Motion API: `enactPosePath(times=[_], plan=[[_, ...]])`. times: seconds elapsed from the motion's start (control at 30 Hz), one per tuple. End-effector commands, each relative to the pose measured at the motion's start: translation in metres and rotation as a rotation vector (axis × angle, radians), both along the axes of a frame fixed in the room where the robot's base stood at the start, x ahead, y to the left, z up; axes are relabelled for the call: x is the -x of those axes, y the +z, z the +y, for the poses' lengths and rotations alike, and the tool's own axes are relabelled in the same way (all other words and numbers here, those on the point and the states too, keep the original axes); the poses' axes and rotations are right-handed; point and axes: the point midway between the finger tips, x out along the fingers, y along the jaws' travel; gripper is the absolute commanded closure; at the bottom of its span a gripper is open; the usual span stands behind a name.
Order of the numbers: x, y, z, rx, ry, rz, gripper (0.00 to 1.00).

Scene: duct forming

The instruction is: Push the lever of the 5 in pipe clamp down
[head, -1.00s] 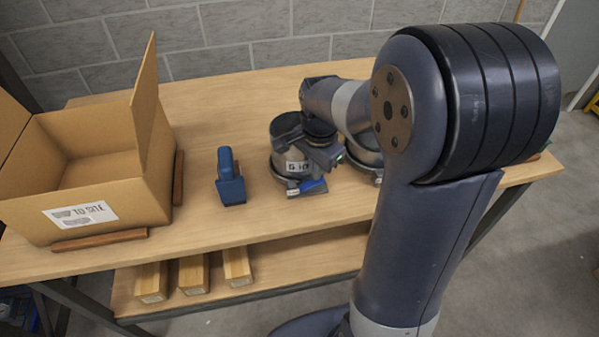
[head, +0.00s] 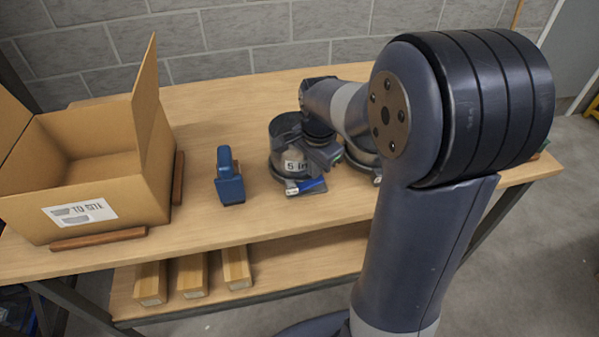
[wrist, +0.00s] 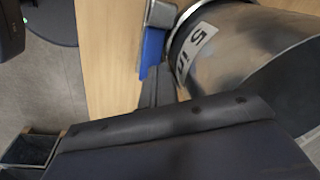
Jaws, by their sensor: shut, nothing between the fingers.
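The 5 in pipe clamp (head: 291,186) is a metal band around the base of a short metal duct (head: 290,150) labelled "5 in", upright on the bench. Its blue lever (head: 311,187) sticks out at the front right, and also shows in the wrist view (wrist: 152,50). My gripper (wrist: 160,88) is shut and empty, with its dark fingertips right by the lever's end. I cannot tell whether they touch it. In the head view my wrist hangs just right of the duct and hides part of it.
A second metal duct (head: 362,152) stands to the right, partly behind my arm. A blue tool (head: 229,178) stands left of the clamp. An open cardboard box (head: 140,205) fills the bench's left end. Bare bench top (head: 225,110) lies behind.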

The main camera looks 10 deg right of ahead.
Motion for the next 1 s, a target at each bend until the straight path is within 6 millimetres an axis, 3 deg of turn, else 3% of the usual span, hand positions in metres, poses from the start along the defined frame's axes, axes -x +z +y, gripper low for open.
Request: enactPosePath(times=[0.03,0.13,0.9,1.0], plan=[[0.027,-0.044,-0.001,0.005,0.002,0.115,1.0],[0.026,-0.041,-0.001,0.006,0.002,0.116,1.0],[0.03,0.042,-0.001,0.002,0.0,0.099,1.0],[0.03,0.046,0.0,0.002,0.0,0.097,1.0]])
